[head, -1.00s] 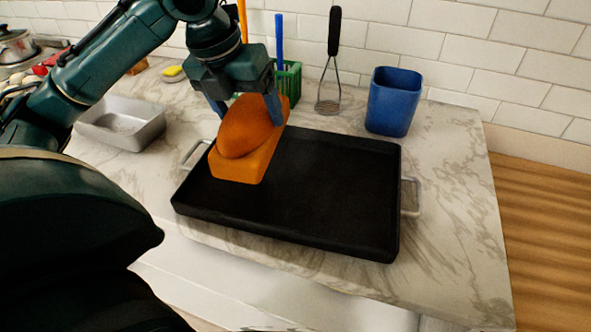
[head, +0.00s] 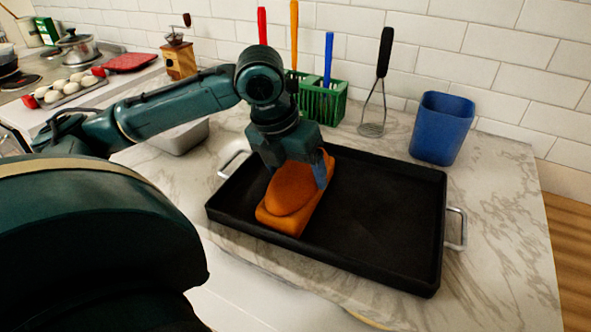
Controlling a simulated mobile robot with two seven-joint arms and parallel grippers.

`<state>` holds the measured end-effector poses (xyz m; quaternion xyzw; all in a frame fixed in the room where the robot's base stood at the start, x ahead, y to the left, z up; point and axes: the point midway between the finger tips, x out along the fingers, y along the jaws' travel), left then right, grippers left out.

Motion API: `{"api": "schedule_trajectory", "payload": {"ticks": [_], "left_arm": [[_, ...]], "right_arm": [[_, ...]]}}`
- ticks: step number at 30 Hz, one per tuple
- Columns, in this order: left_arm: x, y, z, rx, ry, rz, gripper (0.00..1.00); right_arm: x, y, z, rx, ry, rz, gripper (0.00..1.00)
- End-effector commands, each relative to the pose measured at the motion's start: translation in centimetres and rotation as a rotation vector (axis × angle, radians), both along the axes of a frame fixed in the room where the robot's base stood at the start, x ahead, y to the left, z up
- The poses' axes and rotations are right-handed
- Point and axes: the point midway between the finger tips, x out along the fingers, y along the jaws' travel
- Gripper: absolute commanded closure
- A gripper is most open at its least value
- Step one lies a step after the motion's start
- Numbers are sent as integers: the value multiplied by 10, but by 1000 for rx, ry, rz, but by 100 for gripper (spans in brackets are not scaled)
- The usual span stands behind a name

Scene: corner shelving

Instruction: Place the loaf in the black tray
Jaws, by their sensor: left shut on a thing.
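The loaf (head: 289,192) is orange-brown with a domed top. It is in the left part of the black tray (head: 392,231), low at the tray floor; I cannot tell whether it touches the floor. The tray is wide and shallow, with a metal handle at each end, on the marble counter. My left gripper (head: 298,176) comes down from above and is shut on the loaf, with a blue finger visible on its right side. The other finger is mostly hidden. My right gripper is not in view.
A green basket with utensils (head: 322,103), a masher (head: 378,85) and a blue bin (head: 441,128) stand behind the tray. A grey pan (head: 182,138) is at the left behind my arm. The tray's right half is empty.

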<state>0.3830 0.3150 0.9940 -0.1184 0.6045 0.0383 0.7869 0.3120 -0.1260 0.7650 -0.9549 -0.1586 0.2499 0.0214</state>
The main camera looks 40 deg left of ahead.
Motion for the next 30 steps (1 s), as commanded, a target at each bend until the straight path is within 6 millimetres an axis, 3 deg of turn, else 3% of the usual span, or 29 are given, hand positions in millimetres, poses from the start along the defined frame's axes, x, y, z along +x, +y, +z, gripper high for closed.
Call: {"api": "schedule_trajectory", "payload": {"ticks": [5,6,13,22,26,30], "left_arm": [[0,0,-2,0,-2,1,59],[0,0,-2,0,-1,1,20],[0,0,-2,0,0,1,1],[0,0,2,-1,-1,1,1],[-4,2,19,1,-5,2,1],[-11,4,49,1,-6,3,1]], "right_arm": [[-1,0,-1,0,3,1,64],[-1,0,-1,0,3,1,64],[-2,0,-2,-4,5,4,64],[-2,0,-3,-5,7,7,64],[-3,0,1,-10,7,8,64],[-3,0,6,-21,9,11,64]]}}
